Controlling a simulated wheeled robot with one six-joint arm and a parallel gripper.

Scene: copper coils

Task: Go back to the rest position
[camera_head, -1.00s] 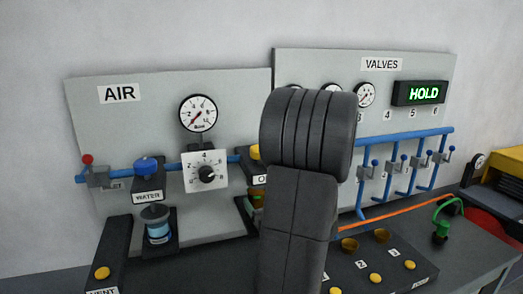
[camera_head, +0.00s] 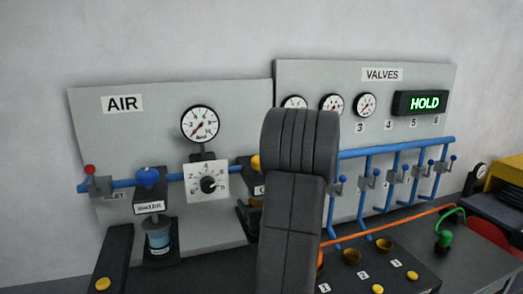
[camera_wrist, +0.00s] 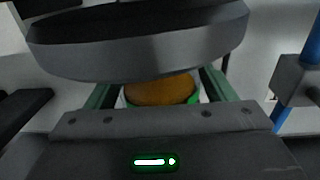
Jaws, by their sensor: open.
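In the wrist view my gripper (camera_wrist: 161,92) shows its two green fingers apart, on either side of the picture's middle. An orange-brown round thing (camera_wrist: 160,90) with a bit of green at its edge shows between them; I cannot tell whether it touches either finger. A large dark round part (camera_wrist: 140,45) crosses the view above and hides its top. In the head view my dark arm stands upright in the middle, and my gripper is hidden behind it.
The AIR panel (camera_head: 240,100) with gauge, dial and blue water valve (camera_head: 148,176) is at left. The VALVES panel (camera_head: 310,75) has gauges, a HOLD display (camera_head: 421,103) and blue pipes. Copper cups (camera_head: 384,245), yellow buttons and an orange line (camera_head: 400,222) lie at right.

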